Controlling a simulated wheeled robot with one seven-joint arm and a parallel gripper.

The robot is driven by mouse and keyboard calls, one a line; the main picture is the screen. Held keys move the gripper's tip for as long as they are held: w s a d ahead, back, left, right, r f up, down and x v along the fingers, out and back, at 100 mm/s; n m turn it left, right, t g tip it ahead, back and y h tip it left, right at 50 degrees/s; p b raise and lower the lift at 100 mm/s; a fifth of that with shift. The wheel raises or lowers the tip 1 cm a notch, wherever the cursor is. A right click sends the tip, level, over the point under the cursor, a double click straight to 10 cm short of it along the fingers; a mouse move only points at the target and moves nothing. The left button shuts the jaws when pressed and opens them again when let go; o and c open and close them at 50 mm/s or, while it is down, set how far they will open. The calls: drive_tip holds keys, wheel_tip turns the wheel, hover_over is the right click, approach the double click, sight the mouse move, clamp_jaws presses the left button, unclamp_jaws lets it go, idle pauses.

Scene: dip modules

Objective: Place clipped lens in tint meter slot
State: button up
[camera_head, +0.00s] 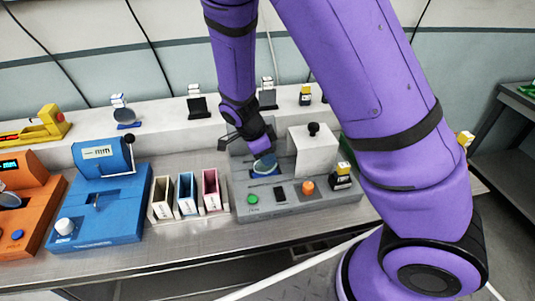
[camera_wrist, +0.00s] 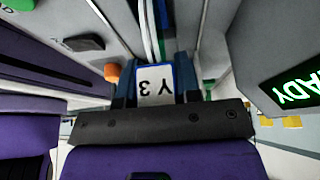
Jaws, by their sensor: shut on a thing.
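My gripper (camera_head: 262,146) is shut on the clip of a lens, whose white tag (camera_wrist: 156,84) reads "Y 3" upside down in the wrist view, between the two fingers.
Three small open bins (camera_head: 187,194) stand left of the grey instrument, then a blue instrument (camera_head: 105,205) and an orange one. Other clipped pieces line the back ledge (camera_head: 150,118). A green "READY" display (camera_wrist: 297,91) is close by.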

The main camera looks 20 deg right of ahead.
drive_tip(key=o, duration=1)
drive_tip(key=shift+f, duration=0.1)
drive_tip(key=s+v, duration=0.1)
drive_tip(key=v, duration=1.1)
drive_tip(key=shift+w+r, duration=0.2)
drive_tip(key=shift+w, duration=0.25)
drive_tip(key=s+d+r+n+t+y, duration=0.1)
drive_tip(key=s+d+r+n+y, duration=0.1)
drive_tip(key=s+d+r+n, duration=0.4)
drive_tip(key=s+d+r+n+t+y, duration=0.1)
drive_tip(key=s+d+r+n+y, duration=0.2)
drive_tip(key=r, duration=0.6)
drive_tip(key=s+d+r+n+t, duration=0.2)
drive_tip(key=s+r+n+t, duration=0.2)
drive_tip(key=s+n, duration=0.7)
drive_tip(key=shift+s+d+r+h, duration=0.2)
drive_tip(key=shift+s+r+h, duration=0.1)
drive_tip(key=shift+s+r, duration=0.8)
drive_tip(key=shift+w+r, duration=0.1)
drive_tip(key=shift+w, duration=0.05)
